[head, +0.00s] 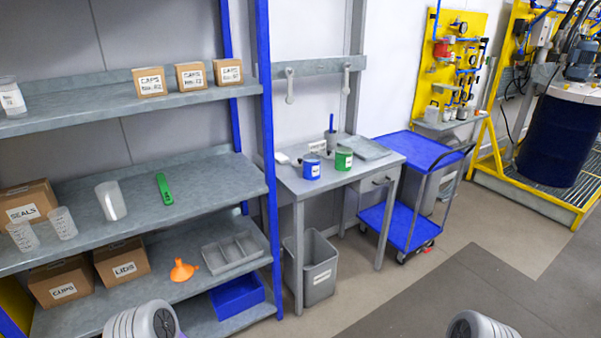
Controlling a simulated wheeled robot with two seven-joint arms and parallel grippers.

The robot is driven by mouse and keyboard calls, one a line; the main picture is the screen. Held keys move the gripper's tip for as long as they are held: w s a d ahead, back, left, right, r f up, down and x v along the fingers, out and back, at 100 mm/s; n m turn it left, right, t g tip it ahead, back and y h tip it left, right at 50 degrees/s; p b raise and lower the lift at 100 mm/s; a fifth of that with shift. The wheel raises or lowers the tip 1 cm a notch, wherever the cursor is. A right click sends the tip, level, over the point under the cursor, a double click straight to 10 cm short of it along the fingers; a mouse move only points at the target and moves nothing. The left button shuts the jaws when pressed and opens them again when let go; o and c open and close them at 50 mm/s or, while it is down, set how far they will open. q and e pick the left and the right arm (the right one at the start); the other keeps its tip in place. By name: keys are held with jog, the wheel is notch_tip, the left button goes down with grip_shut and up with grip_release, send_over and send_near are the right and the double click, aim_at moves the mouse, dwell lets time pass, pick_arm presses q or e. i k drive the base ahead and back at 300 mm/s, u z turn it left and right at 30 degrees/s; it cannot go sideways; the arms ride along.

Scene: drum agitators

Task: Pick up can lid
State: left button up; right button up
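A blue can (311,167) and a green can (344,158) stand upright on the grey workbench (325,182). Their tops are too small to tell whether a lid is on either. No loose can lid can be made out for sure. A cardboard box marked LIDS (122,262) sits on the lower shelf at the left; its contents are hidden. Rounded parts of my two arms show at the bottom edge, well short of the bench. Neither gripper is in view.
A shelf rack (180,210) with boxes, beakers and an orange funnel (183,270) fills the left. A grey bin (318,272) stands under the bench. A blue cart (408,150) is right of it. The floor in front is clear.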

aim_at(298, 163)
jog(key=z, duration=0.85)
jog(key=i, duration=1.1)
jog(key=z, duration=0.45)
jog(key=i, duration=1.65)
jog(key=u, duration=0.8)
